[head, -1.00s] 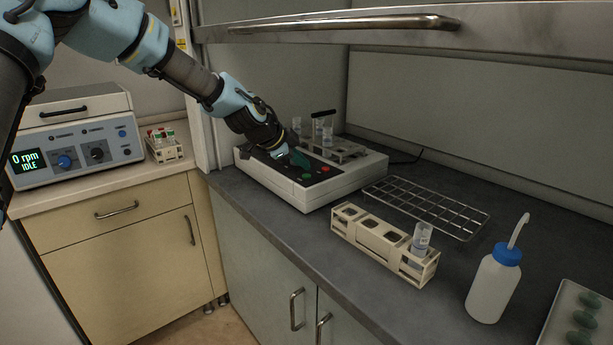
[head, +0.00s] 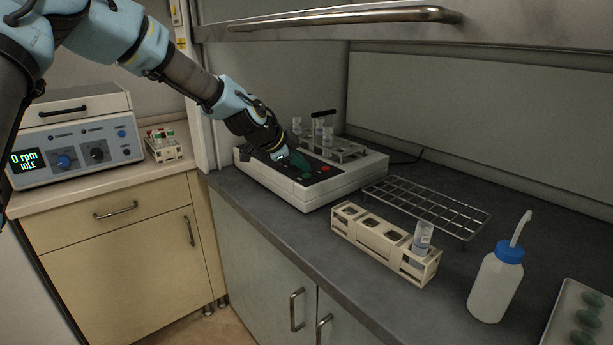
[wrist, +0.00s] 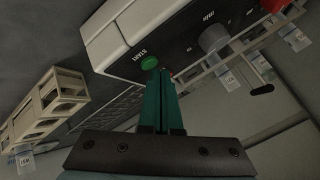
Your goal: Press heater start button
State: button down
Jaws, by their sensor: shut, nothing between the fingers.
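The heater (head: 315,196) is a white box with a black top panel on the dark bench. Its green start button (wrist: 149,62), with START lettering beside it, shows in the wrist view; the green button also shows in the head view (head: 306,176). A red button (head: 325,168) sits to its right. My gripper (head: 303,165) is over the panel, its teal fingers together and empty. In the wrist view the fingertips (wrist: 161,72) appear right beside the green button; I cannot tell whether they touch it.
Tubes stand in a rack at the heater's back. A wire rack (head: 428,203), a wooden tube rack (head: 384,240) and a white wash bottle (head: 496,283) stand to the right. A centrifuge (head: 78,140) is at the left. A steel handle (head: 340,20) crosses above.

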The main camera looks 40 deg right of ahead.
jog(key=shift+f+b, duration=0.4)
jog(key=shift+f, duration=0.05)
dwell(0.3)
jog(key=shift+r, duration=0.1)
jog(key=shift+r+p, duration=0.35)
jog(key=shift+r, duration=0.4)
jog(key=shift+r+p, duration=1.4)
jog(key=shift+r, duration=1.15)
